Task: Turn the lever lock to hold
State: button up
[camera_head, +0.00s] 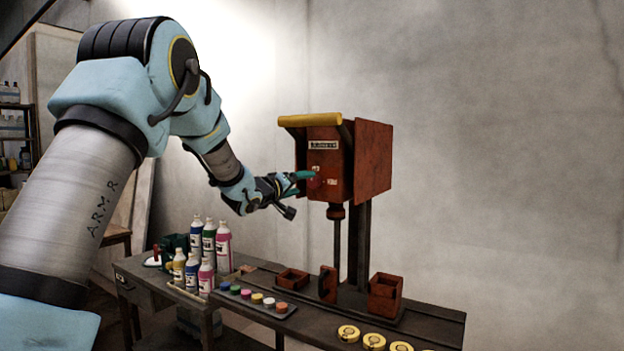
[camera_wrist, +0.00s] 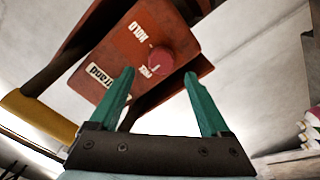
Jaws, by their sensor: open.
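The lever lock is on the front of a rust-red box (camera_head: 368,160) on a post. In the wrist view it shows as a round red knob (camera_wrist: 161,60) on the panel (camera_wrist: 181,30), between a "HOLD" label (camera_wrist: 139,33) and a label that seems to read "FREE" (camera_wrist: 147,71). I cannot tell clearly which label it points to. My gripper (camera_wrist: 159,73) is open, its teal fingers spread to either side of the knob's line, apparently short of it and empty. In the head view my gripper (camera_head: 302,176) is in front of the panel and partly hides the knob.
A yellow roll or bar (camera_head: 310,119) tops the box, with a side plate at its right. A shaft (camera_head: 337,243) hangs below. The bench (camera_head: 432,322) holds bottles (camera_head: 208,242), coloured caps (camera_head: 257,298), small red bins (camera_head: 385,290) and yellow discs (camera_head: 374,341).

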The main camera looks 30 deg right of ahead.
aim_at(311, 181)
jog(key=shift+p+x, duration=0.8)
jog(key=shift+x, duration=1.9)
jog(key=shift+w+a, duration=0.1)
jog(key=shift+c, duration=0.4)
grip_shut()
